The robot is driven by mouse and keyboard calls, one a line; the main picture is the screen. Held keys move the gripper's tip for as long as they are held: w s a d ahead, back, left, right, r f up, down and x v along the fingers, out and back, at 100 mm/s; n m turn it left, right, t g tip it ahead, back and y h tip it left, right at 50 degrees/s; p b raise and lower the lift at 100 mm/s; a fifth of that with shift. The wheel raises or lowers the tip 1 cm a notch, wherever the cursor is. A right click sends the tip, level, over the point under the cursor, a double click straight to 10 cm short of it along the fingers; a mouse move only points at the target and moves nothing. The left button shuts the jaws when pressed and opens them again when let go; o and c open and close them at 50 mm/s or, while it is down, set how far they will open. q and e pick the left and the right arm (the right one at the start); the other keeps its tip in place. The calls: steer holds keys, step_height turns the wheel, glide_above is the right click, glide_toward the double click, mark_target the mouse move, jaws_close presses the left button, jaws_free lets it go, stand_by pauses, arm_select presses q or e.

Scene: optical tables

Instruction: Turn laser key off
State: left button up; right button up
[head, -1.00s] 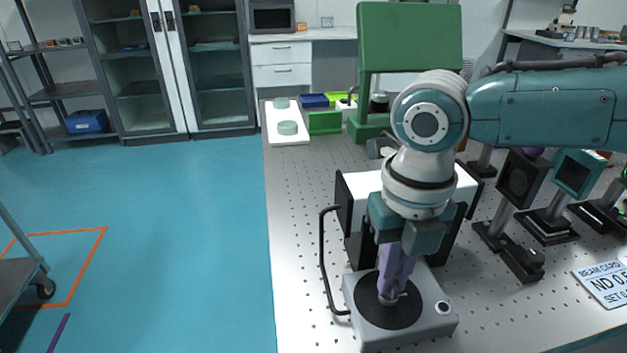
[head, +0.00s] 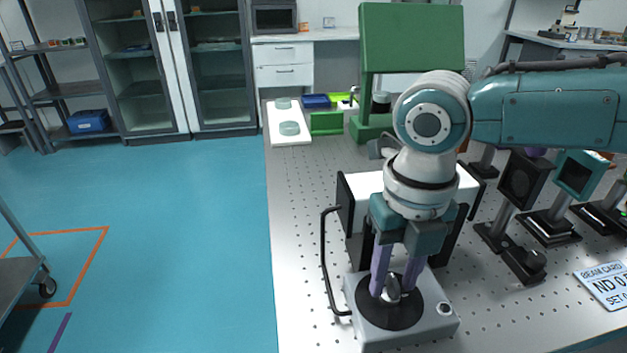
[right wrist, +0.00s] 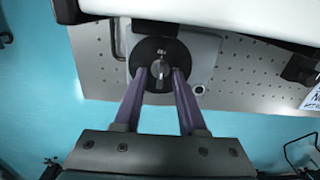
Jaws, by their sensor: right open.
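The laser key (head: 393,288) is a small grey knob on a black round dial (head: 400,315) on top of a light grey box (head: 437,305) at the table's front. My right gripper (head: 394,290) points down over the dial with its two purple fingers apart, one on each side of the key. In the right wrist view the key (right wrist: 160,70) shows between the open fingertips (right wrist: 160,74), with gaps on both sides. A small round white button (head: 444,308) sits on the box's right corner. My left gripper is not in view.
A white and black housing (head: 362,184) stands right behind the key box, with a black cable or handle (head: 323,265) at its left. Black optic mounts (head: 515,240) and a beam card sign (head: 605,284) are to the right. The perforated table (head: 300,240) is clear at left.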

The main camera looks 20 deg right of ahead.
mark_target(394, 280)
step_height(394, 280, up, 10)
steer(key=shift+p, duration=0.45)
